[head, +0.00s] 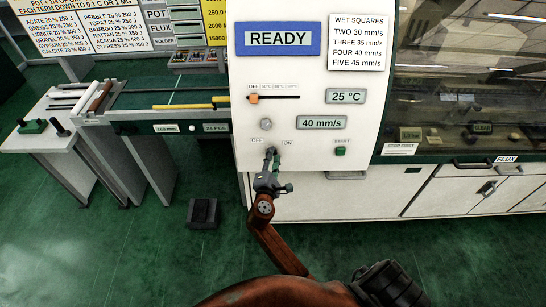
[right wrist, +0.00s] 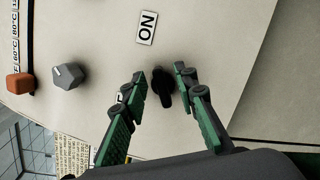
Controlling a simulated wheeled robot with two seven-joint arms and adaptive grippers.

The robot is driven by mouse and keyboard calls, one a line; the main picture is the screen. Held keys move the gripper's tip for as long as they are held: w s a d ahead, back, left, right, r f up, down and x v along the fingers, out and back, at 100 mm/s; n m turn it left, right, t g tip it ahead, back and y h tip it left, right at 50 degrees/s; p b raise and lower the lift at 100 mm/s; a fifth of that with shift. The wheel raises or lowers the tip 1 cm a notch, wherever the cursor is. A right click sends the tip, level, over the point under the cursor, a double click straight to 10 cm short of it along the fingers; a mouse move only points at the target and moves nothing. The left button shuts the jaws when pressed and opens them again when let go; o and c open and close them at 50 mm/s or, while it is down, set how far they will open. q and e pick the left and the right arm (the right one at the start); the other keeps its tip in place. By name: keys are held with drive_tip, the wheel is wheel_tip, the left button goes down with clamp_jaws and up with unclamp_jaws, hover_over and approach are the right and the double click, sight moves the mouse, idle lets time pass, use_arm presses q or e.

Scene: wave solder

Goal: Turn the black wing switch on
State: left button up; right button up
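The black wing switch (right wrist: 162,88) is on the white panel, between the OFF and ON labels. In the right wrist view it lies between the two green fingers of my right gripper (right wrist: 159,84), with gaps on both sides. The ON label (right wrist: 147,27) shows above it there; the OFF label is mostly covered by a finger. In the head view my right gripper (head: 274,158) is at the panel front and largely hides the switch. It is open around the switch, and I see no contact. My left gripper is not in view.
The panel carries a READY display (head: 278,39), an orange slider (head: 254,98), a grey knob (head: 266,124), a 25 °C readout (head: 346,96), a 40 mm/s readout (head: 322,122) and a green START button (head: 340,151). A conveyor (head: 170,127) is at left. Green floor lies in front.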

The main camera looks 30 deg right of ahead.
drive_tip(key=v, duration=0.7)
drive_tip(key=shift+f, duration=0.15)
wheel_tip(320, 180, down, 21)
drive_tip(key=a+g+y, duration=0.2)
drive_tip(key=y, duration=0.2)
drive_tip(key=s+a+f+m+g+y, duration=0.15)
drive_tip(key=s+f, duration=0.35)
drive_tip(key=f, duration=0.6)
drive_tip(key=s+f+m+g+y, duration=0.2)
drive_tip(key=s+f, duration=0.4)
drive_tip(key=f, duration=0.5)
drive_tip(key=s+d+f+m+g+y, duration=0.1)
drive_tip(key=s+f+m+g, duration=0.1)
drive_tip(key=s+f, duration=0.5)
drive_tip(key=s+d+f+m+g+y, duration=0.1)
drive_tip(key=s+f+m, duration=0.4)
drive_tip(key=s, duration=1.5)
drive_tip(key=s+d+f+m+g+y, duration=0.1)
drive_tip(key=s+f+m+g, duration=0.2)
drive_tip(key=s+f, duration=0.8)
drive_tip(key=s+m, duration=0.1)
drive_tip(key=s, duration=0.2)
drive_tip(key=shift+s+d, duration=0.25)
